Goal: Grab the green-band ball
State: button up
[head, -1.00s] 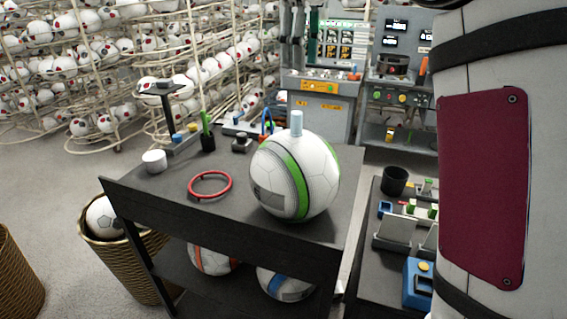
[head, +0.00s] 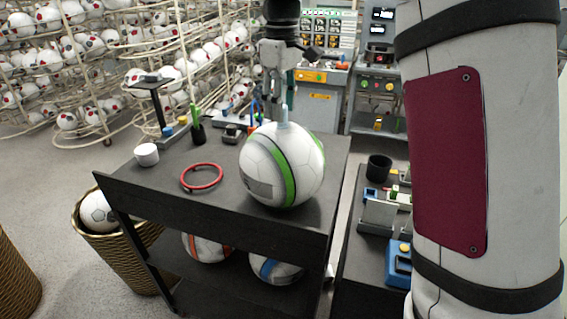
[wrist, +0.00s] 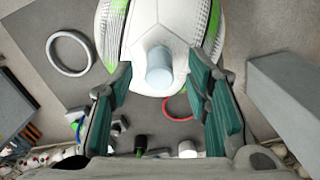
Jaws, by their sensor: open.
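The green-band ball (head: 268,170) is white with a green stripe and a grey patch. It sits on the top shelf of the dark cart, with a pale blue-grey peg (head: 284,114) standing up from its top. My gripper (head: 272,98) is above and just behind the ball in the head view, pointing down. In the wrist view the ball (wrist: 185,22) fills the top middle, and the peg (wrist: 160,68) lies between the open green-padded fingers of my gripper (wrist: 163,95). The fingers look apart from the peg, with nothing held.
A second bench (head: 345,255) with small parts stands at right, and a wicker basket (head: 125,260) at left.

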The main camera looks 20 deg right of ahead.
jog(key=shift+f, duration=1)
grip_shut()
jog(key=shift+r, duration=0.15)
